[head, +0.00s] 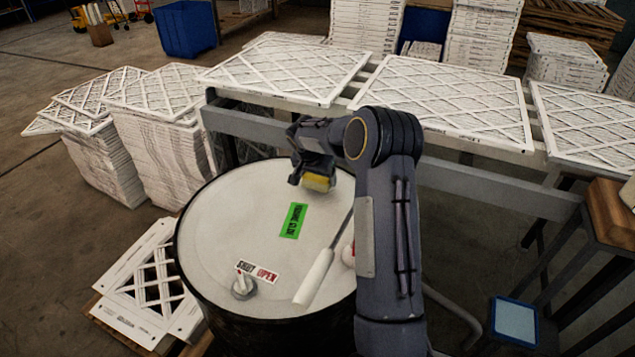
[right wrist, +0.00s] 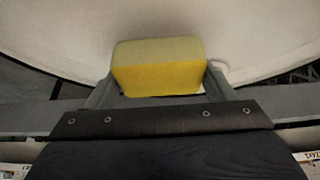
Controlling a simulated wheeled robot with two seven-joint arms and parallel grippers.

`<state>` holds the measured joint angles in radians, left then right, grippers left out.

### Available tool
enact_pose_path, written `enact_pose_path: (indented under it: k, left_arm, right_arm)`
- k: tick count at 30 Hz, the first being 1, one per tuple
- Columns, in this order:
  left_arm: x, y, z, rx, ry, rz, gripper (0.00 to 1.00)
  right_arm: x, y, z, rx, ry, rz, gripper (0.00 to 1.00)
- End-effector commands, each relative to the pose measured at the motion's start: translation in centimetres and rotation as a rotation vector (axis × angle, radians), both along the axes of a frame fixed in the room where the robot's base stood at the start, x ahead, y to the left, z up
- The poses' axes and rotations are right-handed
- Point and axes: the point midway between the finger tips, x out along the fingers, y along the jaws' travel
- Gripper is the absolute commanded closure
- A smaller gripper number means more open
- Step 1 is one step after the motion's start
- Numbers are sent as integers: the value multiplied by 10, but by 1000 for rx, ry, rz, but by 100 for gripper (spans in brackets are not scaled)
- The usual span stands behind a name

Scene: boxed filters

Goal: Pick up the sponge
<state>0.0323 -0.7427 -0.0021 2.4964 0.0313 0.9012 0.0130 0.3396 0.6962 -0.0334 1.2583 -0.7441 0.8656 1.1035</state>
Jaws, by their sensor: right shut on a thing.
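The yellow sponge (head: 318,182) is held in my right gripper (head: 312,178), above the back part of the white drum top in the head view. In the right wrist view the sponge (right wrist: 158,66) sits between the two fingers of the gripper (right wrist: 160,88), with the pale drum top behind it. The gripper is shut on the sponge. Whether the sponge touches the drum top is hard to tell. My left gripper is not in view.
The white drum top (head: 225,215) bears a green label (head: 293,220), a SHUT/OPEN label (head: 258,272) with a small knob (head: 243,287), and a white-handled tool (head: 315,278). A rack with white filters (head: 445,95) stands behind. Filter stacks (head: 160,150) stand to the left.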

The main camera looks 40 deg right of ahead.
Motion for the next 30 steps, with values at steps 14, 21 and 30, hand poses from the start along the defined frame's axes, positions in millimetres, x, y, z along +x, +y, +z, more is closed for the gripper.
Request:
enact_pose_path:
  k: [14, 21, 30]
  left_arm:
    - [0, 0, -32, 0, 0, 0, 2]
    - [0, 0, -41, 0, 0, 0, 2]
    - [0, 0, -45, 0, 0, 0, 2]
  right_arm:
    - [-49, 63, 78, 1, -4, 5, 45]
    - [-74, 94, 96, 1, -3, 3, 45]
    - [-87, 109, 106, 0, -1, 0, 45]
